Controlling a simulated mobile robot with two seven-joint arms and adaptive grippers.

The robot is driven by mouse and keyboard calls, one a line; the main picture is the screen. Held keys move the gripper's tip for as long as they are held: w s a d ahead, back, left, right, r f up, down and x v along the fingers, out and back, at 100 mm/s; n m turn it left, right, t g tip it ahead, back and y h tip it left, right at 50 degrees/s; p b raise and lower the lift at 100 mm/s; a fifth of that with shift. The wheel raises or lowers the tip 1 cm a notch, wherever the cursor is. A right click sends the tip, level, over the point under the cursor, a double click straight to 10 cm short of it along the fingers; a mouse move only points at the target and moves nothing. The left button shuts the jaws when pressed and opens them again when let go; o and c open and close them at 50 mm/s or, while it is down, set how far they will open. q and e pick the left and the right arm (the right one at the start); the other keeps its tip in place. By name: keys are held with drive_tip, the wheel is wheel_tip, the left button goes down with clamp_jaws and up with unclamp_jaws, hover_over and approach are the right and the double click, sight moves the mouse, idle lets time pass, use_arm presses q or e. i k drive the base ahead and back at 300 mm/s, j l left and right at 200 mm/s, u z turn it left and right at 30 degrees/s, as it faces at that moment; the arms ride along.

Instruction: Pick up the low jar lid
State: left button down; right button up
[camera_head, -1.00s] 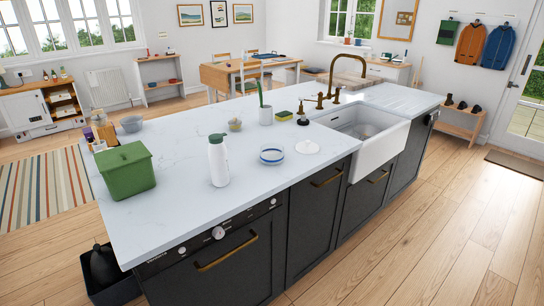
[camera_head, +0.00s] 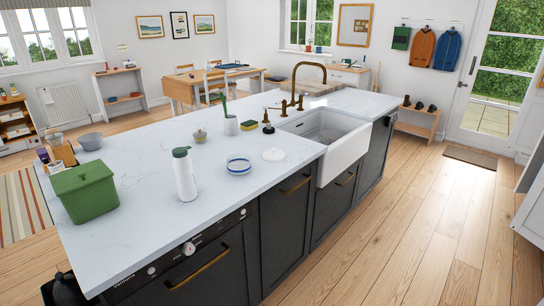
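A flat white round lid with a small knob (camera_head: 273,155) lies on the white island countertop, just left of the sink. A small low jar with an olive-toned top (camera_head: 200,136) stands further back on the same countertop; I cannot tell whether that top is a separate lid. A blue and white stacked dish (camera_head: 239,165) sits left of the white lid, apart from it.
The sink (camera_head: 330,140) has a brass tap. The wood floor (camera_head: 400,230) right of the island is clear.

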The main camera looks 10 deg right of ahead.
sight(273, 155)
drive_tip(key=i+l+u, duration=0.1)
drive_tip(key=u, duration=0.35)
drive_tip(key=l+u, duration=0.2)
drive_tip(key=u, duration=0.2)
drive_tip(key=i+l+u, duration=0.1)
drive_tip(key=l+u, duration=0.15)
drive_tip(key=l, duration=0.25)
drive_tip(key=i+l+u, duration=0.1)
drive_tip(key=l+u, duration=0.2)
drive_tip(key=l, duration=0.2)
drive_tip(key=l+u, duration=0.15)
drive_tip(key=l, duration=0.95)
